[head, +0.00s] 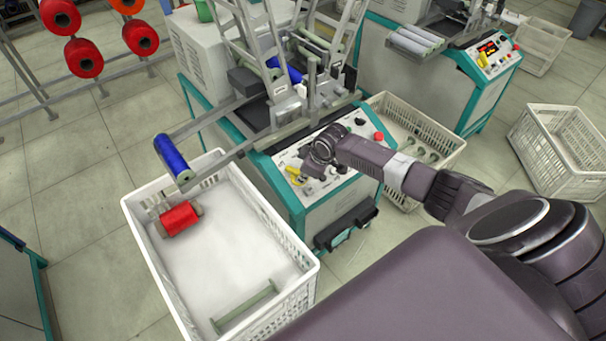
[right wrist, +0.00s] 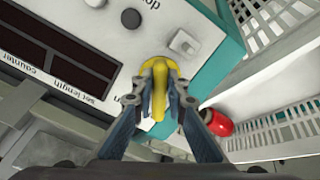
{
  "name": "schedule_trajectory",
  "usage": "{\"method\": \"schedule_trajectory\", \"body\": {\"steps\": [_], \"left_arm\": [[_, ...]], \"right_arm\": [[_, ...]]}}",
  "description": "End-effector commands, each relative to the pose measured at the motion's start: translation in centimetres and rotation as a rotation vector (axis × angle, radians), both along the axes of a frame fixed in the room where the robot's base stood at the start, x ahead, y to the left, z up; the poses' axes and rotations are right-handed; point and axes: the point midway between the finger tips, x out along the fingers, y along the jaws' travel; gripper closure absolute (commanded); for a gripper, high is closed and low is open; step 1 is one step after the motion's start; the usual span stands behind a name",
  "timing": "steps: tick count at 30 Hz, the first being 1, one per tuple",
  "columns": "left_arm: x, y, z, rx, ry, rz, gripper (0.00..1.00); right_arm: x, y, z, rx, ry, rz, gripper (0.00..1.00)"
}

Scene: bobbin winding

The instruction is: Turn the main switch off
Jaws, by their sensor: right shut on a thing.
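The main switch is a yellow handle on the control panel of the near winding machine. In the head view it (head: 297,176) shows at the panel's left, partly covered by my right gripper (head: 312,168). In the right wrist view the yellow switch (right wrist: 160,88) sits between the fingertips of my right gripper (right wrist: 160,98), which is shut on its handle. The handle runs roughly up and down in that view, in line with the fingers. My left gripper is not in view.
The panel (right wrist: 115,35) carries a dark counter display (right wrist: 50,65) and other buttons. A red button (head: 378,136) is at the panel's right. A white crate (head: 135,215) with a red bobbin (head: 180,218) stands left of the machine. Another crate (head: 445,150) stands behind right.

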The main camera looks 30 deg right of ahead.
Motion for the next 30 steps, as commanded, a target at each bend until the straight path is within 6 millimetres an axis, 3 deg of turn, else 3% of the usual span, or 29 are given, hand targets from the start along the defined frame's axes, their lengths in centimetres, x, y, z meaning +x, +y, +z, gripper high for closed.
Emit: {"method": "schedule_trajectory", "body": {"steps": [15, 16, 21, 30], "left_arm": [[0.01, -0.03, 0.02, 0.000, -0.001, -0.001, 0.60], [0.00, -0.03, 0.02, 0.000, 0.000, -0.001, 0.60], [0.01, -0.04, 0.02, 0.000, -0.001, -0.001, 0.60], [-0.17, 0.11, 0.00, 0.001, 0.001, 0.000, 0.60]], "right_arm": [[0.04, -0.02, 0.03, -0.010, -0.002, 0.022, 1.00], [0.04, -0.02, 0.03, -0.011, -0.001, 0.021, 0.86], [0.03, -0.01, 0.04, -0.009, -0.002, 0.021, 0.70], [-0.03, -0.02, 0.17, -0.009, -0.002, 0.020, 0.70]]}}
